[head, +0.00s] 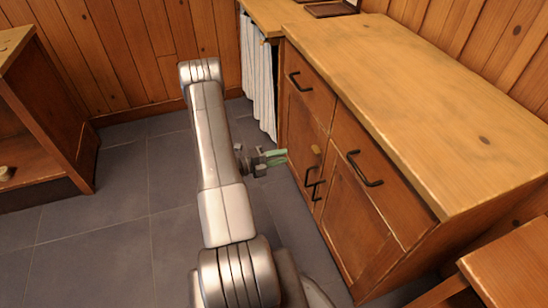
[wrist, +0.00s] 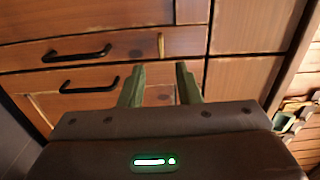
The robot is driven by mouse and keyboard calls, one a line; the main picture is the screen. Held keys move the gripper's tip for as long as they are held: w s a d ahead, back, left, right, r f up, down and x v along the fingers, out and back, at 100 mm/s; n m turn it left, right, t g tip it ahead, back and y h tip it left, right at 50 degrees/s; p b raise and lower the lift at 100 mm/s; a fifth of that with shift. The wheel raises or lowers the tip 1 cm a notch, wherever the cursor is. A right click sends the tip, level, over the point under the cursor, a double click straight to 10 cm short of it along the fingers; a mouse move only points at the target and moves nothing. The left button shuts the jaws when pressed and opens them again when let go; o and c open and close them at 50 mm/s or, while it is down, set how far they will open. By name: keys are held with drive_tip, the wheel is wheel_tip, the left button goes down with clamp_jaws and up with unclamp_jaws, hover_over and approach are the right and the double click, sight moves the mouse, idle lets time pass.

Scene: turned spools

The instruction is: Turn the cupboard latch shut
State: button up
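The wooden cupboard (head: 352,205) stands at the right in the head view, with its doors closed or nearly so. A small brass latch (head: 316,149) sits high on the doors, above the black door handles. In the wrist view the latch (wrist: 160,45) is a short narrow piece beyond the fingertips, lying near the seam between the doors. I cannot tell whether it crosses the seam. My gripper (head: 275,157) points at the cupboard front, apart from the latch. Its two green fingers (wrist: 160,77) are spread, with nothing between them.
Black door handles (wrist: 89,86) (wrist: 77,53) stick out near the latch. Drawer handles (head: 364,169) project above the doors. A striped curtain (head: 257,80) hangs left of the cupboard. A wooden stool or table (head: 510,265) stands at the lower right. The tiled floor (head: 120,215) at left is clear.

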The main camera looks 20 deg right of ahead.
drive_tip(key=shift+a, duration=1)
drive_tip(key=w+d+b, duration=0.1)
drive_tip(key=d, duration=1.2)
drive_tip(key=shift+d, duration=0.4)
drive_tip(key=shift+a, duration=0.1)
